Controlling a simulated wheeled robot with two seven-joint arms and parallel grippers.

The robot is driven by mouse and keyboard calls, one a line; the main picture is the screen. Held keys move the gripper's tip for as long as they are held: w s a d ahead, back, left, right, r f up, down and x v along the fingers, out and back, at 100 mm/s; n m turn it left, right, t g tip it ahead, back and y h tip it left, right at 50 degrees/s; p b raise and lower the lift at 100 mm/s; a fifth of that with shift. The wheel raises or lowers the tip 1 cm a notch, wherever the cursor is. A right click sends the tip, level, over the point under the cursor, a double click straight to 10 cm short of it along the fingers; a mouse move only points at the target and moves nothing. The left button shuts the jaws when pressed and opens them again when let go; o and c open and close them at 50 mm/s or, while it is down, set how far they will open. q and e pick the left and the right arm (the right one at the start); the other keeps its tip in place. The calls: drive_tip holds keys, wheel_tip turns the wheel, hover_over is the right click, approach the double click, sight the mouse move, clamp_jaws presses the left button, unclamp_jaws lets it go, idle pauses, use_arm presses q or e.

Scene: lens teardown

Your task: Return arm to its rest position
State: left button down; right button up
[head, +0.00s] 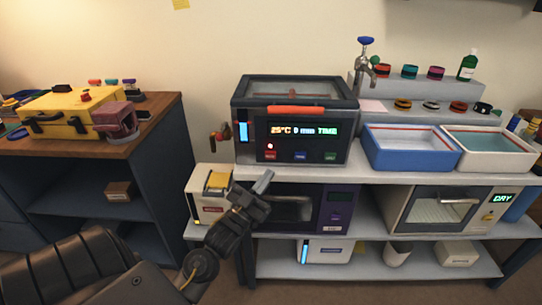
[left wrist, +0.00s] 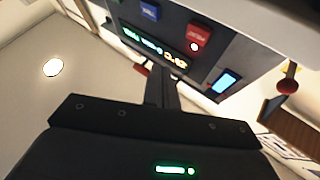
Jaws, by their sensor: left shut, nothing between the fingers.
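My left gripper (head: 262,182) shows in the middle of the head view, its arm coming in from the lower left. It is shut and empty, in front of the metal bench and below the machine with the lit display. In the left wrist view the shut fingers (left wrist: 160,88) point toward that machine's front panel. I cannot tell whether they touch anything. My right gripper is in neither view.
The machine (head: 300,140) with an orange handle stands on the bench top. A blue tray (head: 408,162) and a second tray are to its right. Two oven-like units (head: 440,212) sit on the shelf below. A wooden-topped cabinet (head: 165,110) holds a yellow case (head: 70,112) at left.

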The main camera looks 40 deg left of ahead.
use_arm(q)
drive_tip(key=shift+f, duration=0.1)
idle(0.3)
